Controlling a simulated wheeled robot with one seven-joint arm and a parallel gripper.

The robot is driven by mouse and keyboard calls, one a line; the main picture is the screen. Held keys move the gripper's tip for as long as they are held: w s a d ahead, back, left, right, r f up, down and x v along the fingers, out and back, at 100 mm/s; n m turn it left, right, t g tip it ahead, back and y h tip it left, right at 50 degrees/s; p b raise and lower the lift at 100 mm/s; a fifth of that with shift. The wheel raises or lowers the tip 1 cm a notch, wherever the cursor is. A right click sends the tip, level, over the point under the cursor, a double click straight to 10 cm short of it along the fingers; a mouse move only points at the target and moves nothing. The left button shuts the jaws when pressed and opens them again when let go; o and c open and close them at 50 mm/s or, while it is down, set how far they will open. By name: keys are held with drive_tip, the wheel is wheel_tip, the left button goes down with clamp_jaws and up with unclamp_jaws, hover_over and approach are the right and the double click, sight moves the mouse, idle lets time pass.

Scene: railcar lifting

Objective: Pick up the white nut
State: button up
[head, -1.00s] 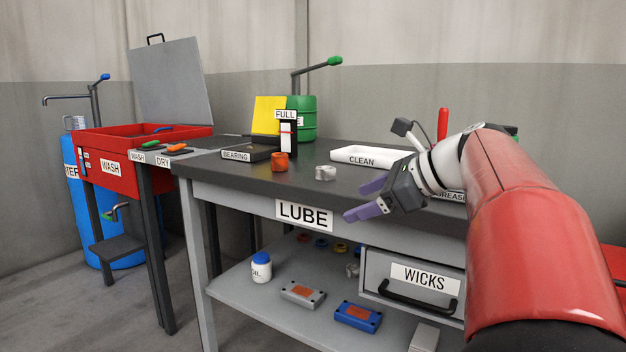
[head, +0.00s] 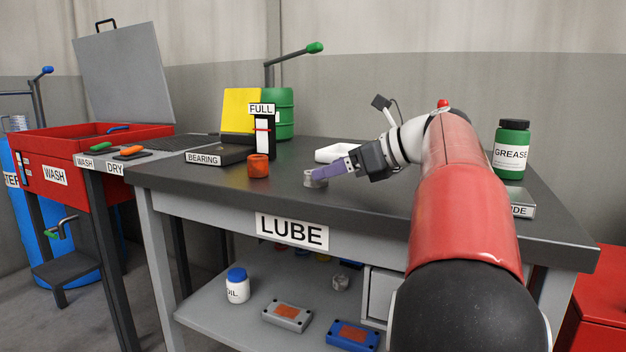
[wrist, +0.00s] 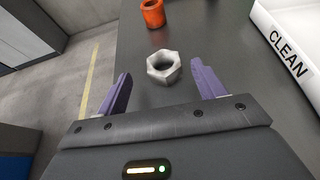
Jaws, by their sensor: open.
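The white nut (wrist: 163,67) is a pale hexagonal ring lying on the dark bench top. In the wrist view it sits just ahead of my gripper (wrist: 162,90), roughly between the lines of the two purple fingers. The fingers are spread wide and hold nothing. In the head view the nut (head: 313,182) is near the bench's front edge, partly hidden by my gripper (head: 325,171), whose fingers overlap in this view. I cannot tell from it how high they are above the top.
An orange ring (head: 258,165) stands left of the nut, also visible in the wrist view (wrist: 153,14). The white CLEAN tray (wrist: 290,50) is on the right. A grease jar (head: 511,150) stands at the bench's right. The lube bench (head: 220,190) has a free front edge.

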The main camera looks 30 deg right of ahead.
drive_tip(key=b+x, duration=0.1)
drive_tip(key=x, duration=0.4)
drive_tip(key=shift+w+d, duration=0.1)
drive_tip(key=shift+w, duration=0.1)
drive_tip(key=c, duration=1.1)
drive_tip(key=shift+c, duration=0.6)
drive_tip(key=shift+r, duration=0.1)
